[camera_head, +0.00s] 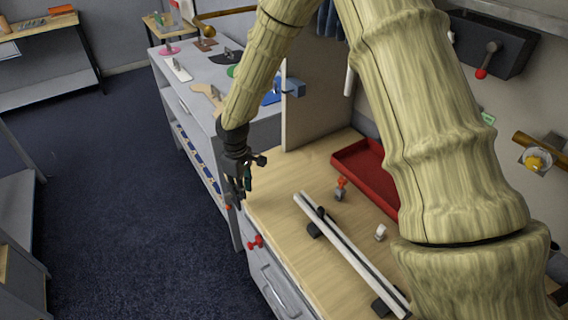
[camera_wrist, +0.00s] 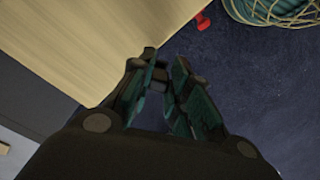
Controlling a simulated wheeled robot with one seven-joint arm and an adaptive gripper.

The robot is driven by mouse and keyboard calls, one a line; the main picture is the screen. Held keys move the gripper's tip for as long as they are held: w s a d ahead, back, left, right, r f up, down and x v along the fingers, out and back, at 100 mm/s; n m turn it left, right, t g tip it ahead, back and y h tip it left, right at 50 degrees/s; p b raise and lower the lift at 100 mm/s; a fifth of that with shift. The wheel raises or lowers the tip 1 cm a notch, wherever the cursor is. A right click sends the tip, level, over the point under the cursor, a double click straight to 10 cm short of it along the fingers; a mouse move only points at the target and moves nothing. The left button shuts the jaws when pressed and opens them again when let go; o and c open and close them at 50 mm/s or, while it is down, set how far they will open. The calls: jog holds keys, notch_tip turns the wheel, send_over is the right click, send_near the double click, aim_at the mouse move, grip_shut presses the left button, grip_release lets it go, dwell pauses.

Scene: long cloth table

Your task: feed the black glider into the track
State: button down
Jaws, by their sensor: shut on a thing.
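The track (camera_head: 350,250) is a pale, slotted rail lying lengthwise on the wooden bench top, raised on black feet. My gripper (camera_head: 238,190) points down just off the bench's left edge, left of the track's far end and apart from it. In the wrist view my gripper (camera_wrist: 164,68) has its teal-padded fingers shut on a small dark piece (camera_wrist: 157,86), which looks like the black glider. The fingers hide most of it, and its exact shape and tilt cannot be told.
An orange-topped piece (camera_head: 341,186) and a small white piece (camera_head: 380,232) stand right of the track. A red tray (camera_head: 368,178) lies behind them. A brown upright panel (camera_head: 318,100) stands at the bench's far end. The dark floor (camera_head: 120,200) at left is open.

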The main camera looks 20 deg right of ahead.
jog(key=d+n+p, duration=0.1)
jog(key=d+n, duration=0.2)
jog(key=d, duration=0.1)
jog(key=w+d+n+p, duration=0.1)
jog(key=d+n, duration=0.3)
jog(key=d, duration=0.1)
jog(key=d+r+n+p, duration=0.1)
jog(key=d+n, duration=0.2)
jog(key=d, duration=0.2)
jog(key=shift+w+n, duration=0.25)
jog(key=shift+n, duration=0.05)
jog(key=shift+d+f+n, duration=0.1)
jog(key=shift+d+n, duration=0.5)
jog(key=shift+d, duration=0.05)
jog(key=shift+d+p, duration=0.15)
jog(key=shift+p, duration=0.45)
jog(key=shift+s+d+p, duration=0.2)
jog(key=shift+s, duration=1.25)
jog(key=shift+s+d+p, duration=0.15)
jog(key=shift+s+p, duration=0.05)
jog(key=shift+s, duration=1.25)
jog(key=shift+p, duration=0.7)
jog(key=shift+s+d+p, duration=0.15)
jog(key=shift+s+d, duration=0.05)
jog(key=shift+s, duration=1)
jog(key=shift+s+d+p, duration=0.15)
jog(key=shift+s, duration=1.05)
